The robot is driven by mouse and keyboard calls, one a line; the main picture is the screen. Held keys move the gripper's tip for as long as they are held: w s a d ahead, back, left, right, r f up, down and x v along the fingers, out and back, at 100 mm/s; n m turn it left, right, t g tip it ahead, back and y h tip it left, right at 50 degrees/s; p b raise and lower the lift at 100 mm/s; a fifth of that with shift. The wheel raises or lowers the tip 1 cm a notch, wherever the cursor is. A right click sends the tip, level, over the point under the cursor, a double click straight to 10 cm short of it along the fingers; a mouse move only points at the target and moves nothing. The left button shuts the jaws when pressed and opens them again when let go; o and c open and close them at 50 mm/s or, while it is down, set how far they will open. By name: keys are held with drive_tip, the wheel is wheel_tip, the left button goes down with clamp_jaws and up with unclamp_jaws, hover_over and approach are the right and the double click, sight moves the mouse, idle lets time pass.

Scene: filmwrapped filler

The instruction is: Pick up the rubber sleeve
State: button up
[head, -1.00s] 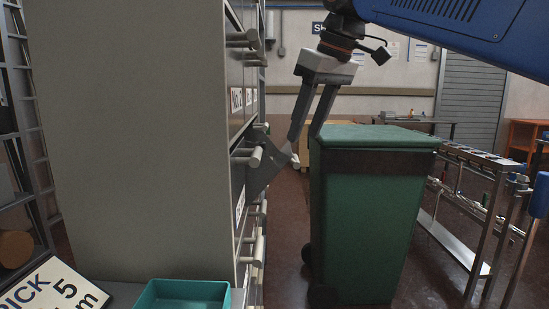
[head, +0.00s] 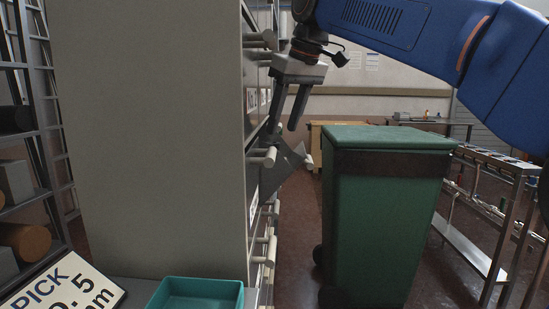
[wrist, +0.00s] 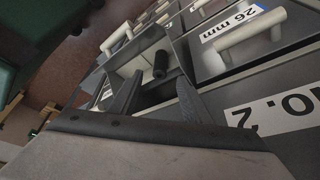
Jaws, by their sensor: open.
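A small black cylinder, likely the rubber sleeve (wrist: 160,66), shows in the wrist view in a pulled-out drawer (wrist: 130,62), just beyond my fingertips. I cannot tell how it rests there. In the head view the open drawer (head: 284,172) juts from the cabinet's right side, and the sleeve is not visible. My gripper (head: 283,128) hangs beside the cabinet face, above the open drawer, fingers pointing down. Its two fingers are apart and empty in the wrist view (wrist: 158,88), with the sleeve seen between and past them.
The tall grey cabinet (head: 150,130) has several drawers with bar handles, close to my gripper. A green wheeled bin (head: 385,220) stands to the right, and a metal rack (head: 480,235) beyond it. A teal tray (head: 195,283) and a PICK sign (head: 65,295) are in front.

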sight(277, 143)
drive_tip(key=shift+w+a+x, duration=0.15)
drive_tip(key=shift+x, duration=1.2)
drive_tip(key=shift+w+a+x, duration=0.1)
drive_tip(key=shift+x, duration=1.25)
drive_tip(key=shift+r, duration=0.2)
drive_tip(key=shift+c, duration=0.6)
clamp_jaws()
